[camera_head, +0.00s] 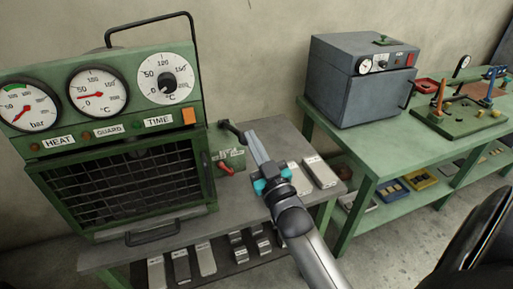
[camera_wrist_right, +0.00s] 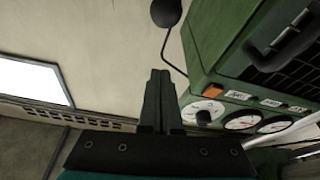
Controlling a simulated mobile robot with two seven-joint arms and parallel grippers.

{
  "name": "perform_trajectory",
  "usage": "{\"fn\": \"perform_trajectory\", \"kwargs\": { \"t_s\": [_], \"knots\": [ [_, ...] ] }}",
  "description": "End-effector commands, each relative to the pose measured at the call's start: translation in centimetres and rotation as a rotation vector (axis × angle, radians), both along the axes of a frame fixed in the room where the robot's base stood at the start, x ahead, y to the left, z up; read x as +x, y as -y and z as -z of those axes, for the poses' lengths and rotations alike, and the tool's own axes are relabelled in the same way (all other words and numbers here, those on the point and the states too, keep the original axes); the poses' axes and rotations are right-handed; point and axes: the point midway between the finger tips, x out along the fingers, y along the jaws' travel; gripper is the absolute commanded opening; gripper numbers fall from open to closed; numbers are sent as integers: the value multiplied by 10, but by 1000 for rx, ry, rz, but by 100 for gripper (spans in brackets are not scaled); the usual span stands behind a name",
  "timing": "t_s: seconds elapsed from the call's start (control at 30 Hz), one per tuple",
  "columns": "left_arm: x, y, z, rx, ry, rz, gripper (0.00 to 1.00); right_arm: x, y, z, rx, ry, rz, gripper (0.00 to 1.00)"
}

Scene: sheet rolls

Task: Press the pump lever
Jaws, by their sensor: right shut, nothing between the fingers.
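The black pump lever (camera_head: 232,131) sticks out at the right side of the green press (camera_head: 120,212), above the grey bench top. My right gripper (camera_head: 251,135) is shut and empty. Its long grey fingers point up and left, and their tips appear close to the lever's right end. I cannot tell if they touch it. In the right wrist view the closed fingers (camera_wrist_right: 159,75) show in the middle. A dark round knob (camera_wrist_right: 166,12) on a thin bent rod is above them, apart from the tips in the picture. My left gripper is not in view.
A red-handled valve (camera_head: 225,168) sits beside the press, below the lever. Grey metal blocks (camera_head: 319,171) lie on the bench right of my gripper. The press's dials also show in the right wrist view (camera_wrist_right: 203,112). A grey oven (camera_head: 361,85) stands on the green table at right.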

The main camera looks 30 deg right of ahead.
Motion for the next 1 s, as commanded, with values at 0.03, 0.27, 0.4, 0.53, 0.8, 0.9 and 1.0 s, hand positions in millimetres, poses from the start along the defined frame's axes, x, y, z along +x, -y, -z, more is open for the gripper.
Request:
{"fn": "perform_trajectory", "kwargs": {
  "t_s": [0.03,0.27,0.4,0.53,0.8,0.9,1.0],
  "knots": [
    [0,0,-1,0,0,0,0,9,2,-5,-2,3,0,0],
    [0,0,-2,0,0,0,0,45,7,-15,-1,3,-1,0],
    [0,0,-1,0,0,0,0,59,11,-11,0,-4,0,0],
    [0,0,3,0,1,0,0,56,14,9,-1,-3,0,0],
    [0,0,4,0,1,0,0,54,17,22,0,-1,0,0],
    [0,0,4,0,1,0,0,54,17,22,0,0,0,0],
    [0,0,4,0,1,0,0,54,17,22,0,0,0,0]
  ]
}}
